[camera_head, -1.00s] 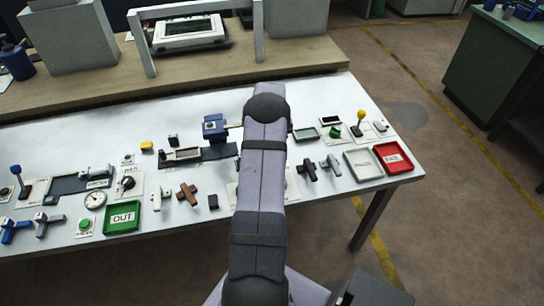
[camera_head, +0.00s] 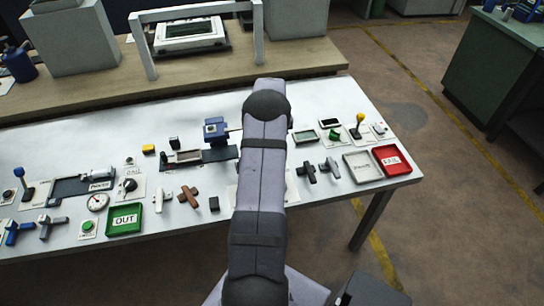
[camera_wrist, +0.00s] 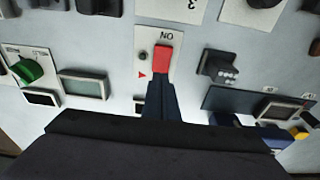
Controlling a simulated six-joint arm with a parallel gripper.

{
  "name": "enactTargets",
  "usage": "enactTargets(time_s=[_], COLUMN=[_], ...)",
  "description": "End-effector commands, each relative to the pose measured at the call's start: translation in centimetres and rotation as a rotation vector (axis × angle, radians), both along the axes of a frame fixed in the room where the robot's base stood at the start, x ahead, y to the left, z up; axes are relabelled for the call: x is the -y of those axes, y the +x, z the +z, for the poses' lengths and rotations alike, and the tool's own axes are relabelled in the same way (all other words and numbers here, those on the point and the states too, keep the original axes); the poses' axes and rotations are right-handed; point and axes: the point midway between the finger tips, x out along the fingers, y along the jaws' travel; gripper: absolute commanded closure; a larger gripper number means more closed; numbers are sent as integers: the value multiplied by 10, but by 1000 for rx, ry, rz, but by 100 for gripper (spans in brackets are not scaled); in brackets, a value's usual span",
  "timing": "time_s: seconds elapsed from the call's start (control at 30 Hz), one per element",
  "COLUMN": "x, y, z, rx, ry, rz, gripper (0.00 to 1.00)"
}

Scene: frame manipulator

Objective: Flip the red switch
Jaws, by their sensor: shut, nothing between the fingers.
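The red switch (camera_wrist: 162,58) shows in the wrist view as a red lever on a white plate (camera_wrist: 144,42). The plate has upside-down "ON" lettering at its far end and a small red triangle beside the lever. My gripper (camera_wrist: 160,84) is shut, its dark fingers together and empty. The fingertips are right at the near end of the red lever; I cannot tell whether they touch it. In the head view my arm hides the switch and the gripper.
In the wrist view a green knob (camera_wrist: 27,70) and a grey-framed display (camera_wrist: 83,85) are left, a dark block (camera_wrist: 217,66) right. The head view shows the white table (camera_head: 100,130) crowded with fixtures, a green OUT tray (camera_head: 106,229) and a red FAIL tray (camera_head: 407,168).

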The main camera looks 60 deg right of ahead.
Motion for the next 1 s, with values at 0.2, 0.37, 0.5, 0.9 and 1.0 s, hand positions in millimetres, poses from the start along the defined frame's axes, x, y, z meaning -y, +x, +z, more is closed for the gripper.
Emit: enactTargets(time_s=[0.2,0.37,0.5,0.9,1.0], x=[0,0,0,0,-2], y=[0,0,0,0,2], z=[19,30,35,35,36], rx=[1,0,0,0,0], ry=[-1,0,0,0,0], rz=[0,0,0,0,4], gripper=[100,100,100,100,100])
